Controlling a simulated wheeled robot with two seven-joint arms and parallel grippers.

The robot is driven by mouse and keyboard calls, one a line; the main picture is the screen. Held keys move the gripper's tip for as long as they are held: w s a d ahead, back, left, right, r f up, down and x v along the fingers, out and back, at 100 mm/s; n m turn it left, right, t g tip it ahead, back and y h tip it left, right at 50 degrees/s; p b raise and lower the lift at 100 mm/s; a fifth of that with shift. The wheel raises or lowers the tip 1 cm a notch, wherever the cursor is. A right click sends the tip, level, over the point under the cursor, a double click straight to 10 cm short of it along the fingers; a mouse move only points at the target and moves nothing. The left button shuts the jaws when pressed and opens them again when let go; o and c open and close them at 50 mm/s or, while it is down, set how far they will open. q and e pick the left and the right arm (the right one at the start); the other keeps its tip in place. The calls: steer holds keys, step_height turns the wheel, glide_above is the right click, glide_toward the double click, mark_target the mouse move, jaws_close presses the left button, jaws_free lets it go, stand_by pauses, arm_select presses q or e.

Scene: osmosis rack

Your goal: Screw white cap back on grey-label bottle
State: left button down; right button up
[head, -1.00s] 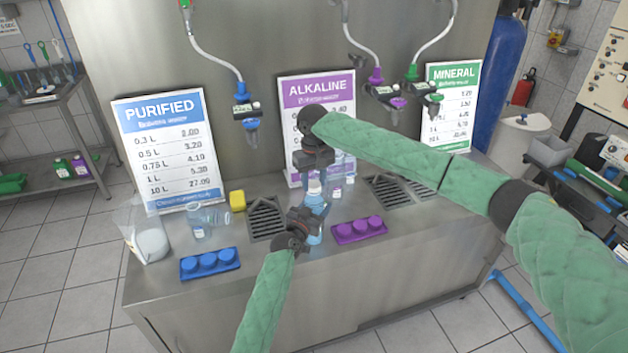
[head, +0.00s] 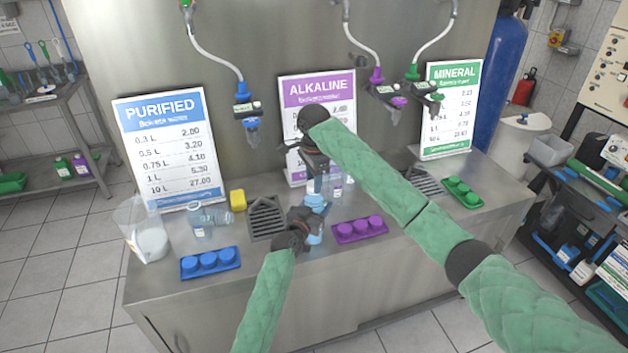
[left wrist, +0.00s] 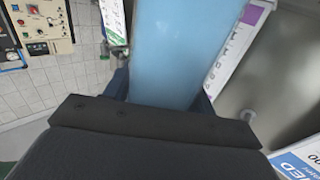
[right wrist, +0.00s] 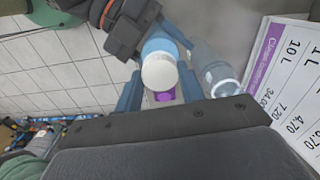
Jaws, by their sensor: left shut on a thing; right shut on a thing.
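The bottle (head: 315,238), filled with light blue, stands upright near the counter's front, between the blue and purple cap trays. My left gripper (head: 308,218) is shut around its body; the bottle also fills the upper middle of the left wrist view (left wrist: 180,50). Its label is hidden. The white cap (right wrist: 160,73) sits at the bottle's top in the right wrist view, between the fingers of my right gripper (right wrist: 160,90). That gripper points down from above and is shut on the cap. How far the cap is threaded cannot be seen.
A clear bottle (right wrist: 217,78) stands close behind. Blue (head: 210,263), purple (head: 360,229) and green (head: 463,191) cap trays lie on the counter. Price signs stand behind.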

steer(key=m, duration=0.5)
steer(key=shift+w, duration=0.1)
steer(key=m, duration=0.5)
steer(key=o, duration=0.9)
steer(key=shift+r, duration=2.25)
